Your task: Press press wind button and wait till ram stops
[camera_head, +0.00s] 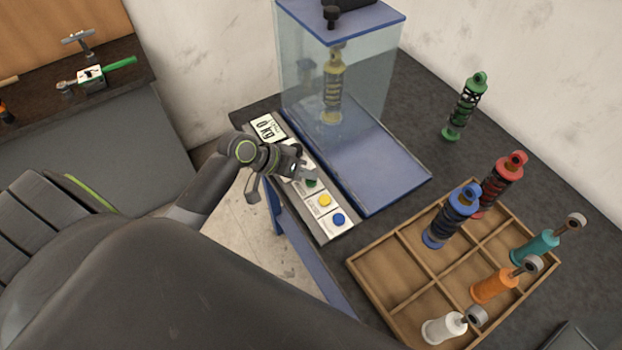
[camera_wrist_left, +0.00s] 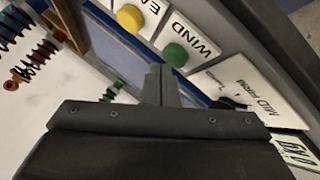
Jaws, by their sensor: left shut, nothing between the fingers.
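The press (camera_head: 345,100) is a clear-walled case with a blue top and base. A yellow shock absorber (camera_head: 333,85) stands upright inside, under the dark ram (camera_head: 331,15). The button panel (camera_head: 335,235) runs along its front. The green WIND button (camera_head: 311,183) is partly covered by my left gripper (camera_head: 306,173); it shows clearly in the left wrist view (camera_wrist_left: 175,55). My left gripper is shut and empty, its fingertips (camera_wrist_left: 163,75) close to the green button. Contact cannot be told. The display (camera_head: 265,128) reads 0 kg. My right gripper is out of view.
A yellow button (camera_head: 325,201) and a blue button (camera_head: 339,219) sit beside the green one. A dark knob (camera_wrist_left: 232,102) is by the MID FIRM label. A wooden divided tray (camera_head: 400,257) holds several shocks.

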